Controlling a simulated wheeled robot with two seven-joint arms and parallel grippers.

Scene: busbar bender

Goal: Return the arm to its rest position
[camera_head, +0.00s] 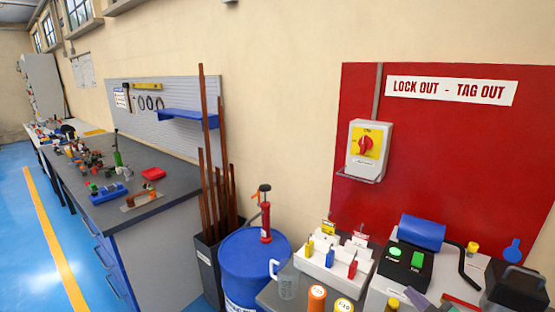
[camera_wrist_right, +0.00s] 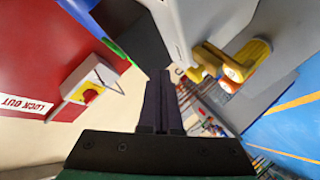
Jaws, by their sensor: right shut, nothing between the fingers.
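My right gripper (camera_wrist_right: 160,75) shows in the right wrist view as two dark fingers lying side by side, closed, with nothing between them. No held object shows at its tips. In the head view I cannot clearly pick out its fingertips among the things at the lower right. My left gripper is in neither view.
A red lock-out board (camera_head: 440,150) with a grey and yellow switch box (camera_head: 369,148) stands at the right. Below it are a machine with a blue roller (camera_head: 422,232) and a blue drum (camera_head: 250,272). A long workbench (camera_head: 150,207) lies left, beside open blue floor (camera_head: 35,250).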

